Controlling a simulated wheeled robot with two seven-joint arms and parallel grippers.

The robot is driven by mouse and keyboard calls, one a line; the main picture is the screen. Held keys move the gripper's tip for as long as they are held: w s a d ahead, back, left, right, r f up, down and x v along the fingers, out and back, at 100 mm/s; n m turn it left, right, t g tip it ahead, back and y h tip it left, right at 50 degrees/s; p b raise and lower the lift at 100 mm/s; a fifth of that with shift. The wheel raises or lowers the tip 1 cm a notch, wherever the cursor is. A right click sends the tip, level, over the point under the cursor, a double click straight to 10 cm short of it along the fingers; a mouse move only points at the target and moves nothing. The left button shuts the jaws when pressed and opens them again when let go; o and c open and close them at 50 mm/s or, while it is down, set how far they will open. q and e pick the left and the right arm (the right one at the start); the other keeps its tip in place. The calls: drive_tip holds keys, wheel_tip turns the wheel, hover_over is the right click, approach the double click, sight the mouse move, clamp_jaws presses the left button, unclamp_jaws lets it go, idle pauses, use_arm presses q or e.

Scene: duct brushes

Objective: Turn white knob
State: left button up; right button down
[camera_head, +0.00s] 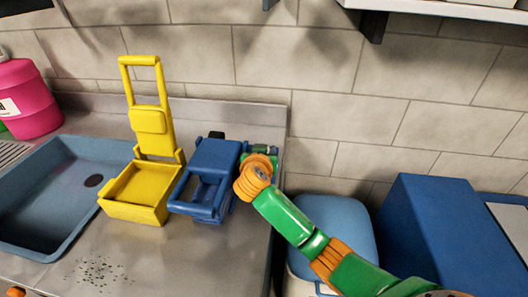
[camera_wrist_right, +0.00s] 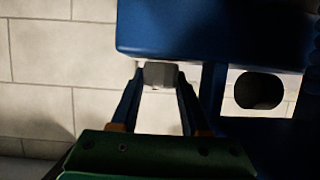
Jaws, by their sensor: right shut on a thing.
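The knob is hidden there behind my gripper and wrist. My left gripper is not in view.
A yellow wringer-like frame (camera_head: 143,182) stands close to the left of the blue device. A blue sink (camera_head: 60,195) lies further left, with a pink container (camera_head: 28,98) behind it. The tiled wall (camera_head: 330,110) is close behind. Blue boxes (camera_head: 440,225) stand at the right.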

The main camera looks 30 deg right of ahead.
idle(0.6)
drive_tip(key=c, duration=0.8)
unclamp_jaws()
drive_tip(key=shift+o, duration=0.6)
drive_tip(key=shift+d, duration=0.1)
drive_tip(key=shift+w, duration=0.1)
